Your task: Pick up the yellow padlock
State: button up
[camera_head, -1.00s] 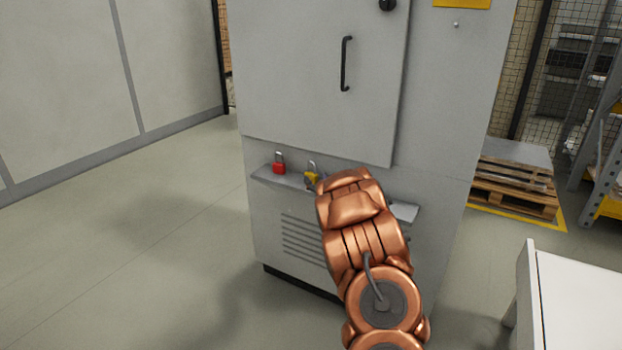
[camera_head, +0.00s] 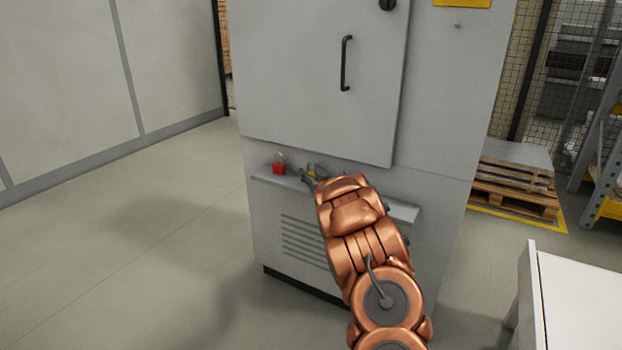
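The yellow padlock (camera_head: 311,175) is on the narrow grey shelf (camera_head: 405,212) on the front of the cabinet. Only a small part of its yellow body and its shackle show. My gripper (camera_head: 308,177) is at the padlock, with its dark fingers in front of and beside the yellow body. The copper-coloured arm hides most of the gripper. I cannot tell whether the fingers are open or shut on the padlock.
A red padlock (camera_head: 279,168) stands on the shelf to the left of the yellow one. The grey cabinet (camera_head: 310,100) rises behind, with a black door handle (camera_head: 346,63). A white table (camera_head: 585,300) is at the lower right. Pallets (camera_head: 515,187) lie at the right.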

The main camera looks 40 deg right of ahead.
grip_shut()
jog(key=shift+r, duration=0.1)
dwell(0.3)
